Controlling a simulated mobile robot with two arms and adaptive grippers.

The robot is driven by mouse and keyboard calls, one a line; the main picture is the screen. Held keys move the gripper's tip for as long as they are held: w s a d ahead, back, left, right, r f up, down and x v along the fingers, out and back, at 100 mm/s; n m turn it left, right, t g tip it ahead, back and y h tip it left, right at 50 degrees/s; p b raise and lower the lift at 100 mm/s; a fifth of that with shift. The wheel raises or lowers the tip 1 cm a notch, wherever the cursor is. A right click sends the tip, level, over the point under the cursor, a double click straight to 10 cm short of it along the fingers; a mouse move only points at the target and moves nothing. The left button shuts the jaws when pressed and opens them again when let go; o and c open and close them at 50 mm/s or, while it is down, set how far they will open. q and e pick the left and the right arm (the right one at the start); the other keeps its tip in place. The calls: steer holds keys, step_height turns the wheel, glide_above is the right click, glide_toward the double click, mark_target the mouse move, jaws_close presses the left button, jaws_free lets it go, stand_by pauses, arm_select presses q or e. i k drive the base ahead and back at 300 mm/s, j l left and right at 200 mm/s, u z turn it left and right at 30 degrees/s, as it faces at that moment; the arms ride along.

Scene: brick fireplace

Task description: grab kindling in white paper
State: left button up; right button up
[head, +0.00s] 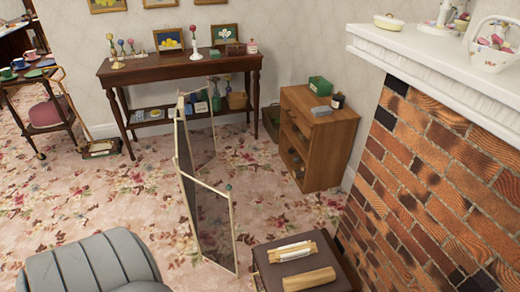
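A bundle of pale wooden sticks with a white paper band, the kindling in white paper (292,251), lies on a dark brown box or stool (339,270) at the bottom of the head view, right of centre. A plain light-wood bundle or block (309,279) lies just in front of it, close beside it. The kindling's top and front are in plain sight. Neither of my grippers shows in this view.
A folding mesh screen (212,225) stands left of the box, close to it. The brick fireplace (430,190) rises on the right. A grey ribbed rounded seat (90,266) fills the lower left. A wooden cabinet (327,148) stands behind. Floral carpet (90,205) is open at left.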

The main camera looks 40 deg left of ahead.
mark_target(281, 255)
steer(key=k+u, duration=0.1)
steer(key=u, duration=0.95)
steer(key=i+j+z, duration=0.15)
steer(key=j, duration=0.4)
steer(key=j+z, duration=0.15)
steer(key=j, duration=0.35)
